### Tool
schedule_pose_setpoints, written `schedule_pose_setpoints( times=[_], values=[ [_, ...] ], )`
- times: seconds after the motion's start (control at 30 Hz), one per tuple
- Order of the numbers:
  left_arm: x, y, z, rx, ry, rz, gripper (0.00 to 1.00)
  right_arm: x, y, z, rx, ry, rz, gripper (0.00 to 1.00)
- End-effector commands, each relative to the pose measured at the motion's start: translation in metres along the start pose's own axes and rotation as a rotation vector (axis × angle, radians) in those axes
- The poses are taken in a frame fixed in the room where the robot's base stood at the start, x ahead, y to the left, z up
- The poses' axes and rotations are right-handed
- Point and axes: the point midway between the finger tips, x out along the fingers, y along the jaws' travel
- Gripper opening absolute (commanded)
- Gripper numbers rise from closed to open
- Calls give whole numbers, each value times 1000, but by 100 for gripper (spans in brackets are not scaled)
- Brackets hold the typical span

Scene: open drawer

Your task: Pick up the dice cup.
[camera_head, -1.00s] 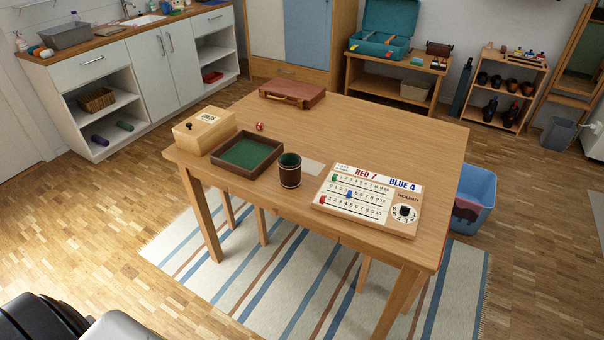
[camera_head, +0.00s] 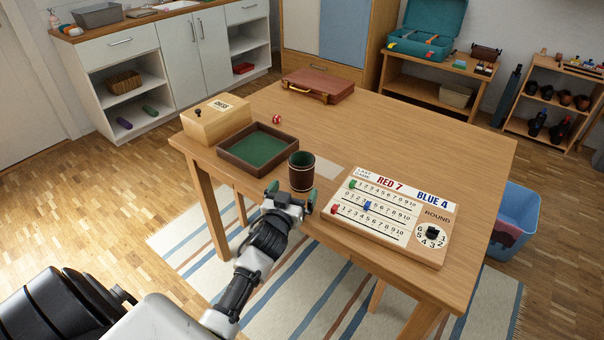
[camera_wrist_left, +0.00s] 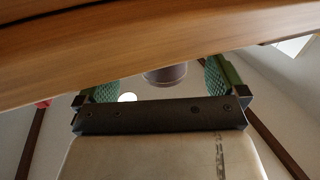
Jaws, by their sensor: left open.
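The dice cup (camera_head: 301,172) is dark brown with a green inside and stands upright near the front edge of the wooden table. My left gripper (camera_head: 293,194) is open at the table's front edge, just in front of the cup. In the head view its fingertips lie close to the cup's lower part, one on each side; I cannot tell whether they touch it. In the left wrist view the two green-padded fingers (camera_wrist_left: 174,75) are apart. Part of the dark cup (camera_wrist_left: 165,75) shows between them beyond the table edge (camera_wrist_left: 110,55). My right gripper is not in view.
A green-lined dice tray (camera_head: 228,160) stands left of the cup, with a wooden chess box (camera_head: 215,124) behind it. A wooden scoreboard (camera_head: 392,215) lies to the right. A red die (camera_head: 276,119) and a brown case (camera_head: 318,86) are farther back. The table's back right is clear.

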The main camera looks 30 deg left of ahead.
Motion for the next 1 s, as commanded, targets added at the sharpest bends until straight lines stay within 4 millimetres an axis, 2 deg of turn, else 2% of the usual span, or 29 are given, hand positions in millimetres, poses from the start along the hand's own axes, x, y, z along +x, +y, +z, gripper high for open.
schedule_pose_setpoints(
  times=[0.17, 0.43, 0.57, 0.77, 1.0],
  values=[
    [14, -1, -1, 2, 1, 0, 100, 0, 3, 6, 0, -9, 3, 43],
    [52, -3, -3, 2, 1, 0, 100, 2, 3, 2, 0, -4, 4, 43],
    [59, -3, -3, 0, 0, 0, 100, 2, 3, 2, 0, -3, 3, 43],
    [59, -3, -3, 0, -1, 0, 100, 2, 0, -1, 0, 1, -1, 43],
    [59, -3, -3, 1, -1, 0, 63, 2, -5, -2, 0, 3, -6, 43]
  ],
)
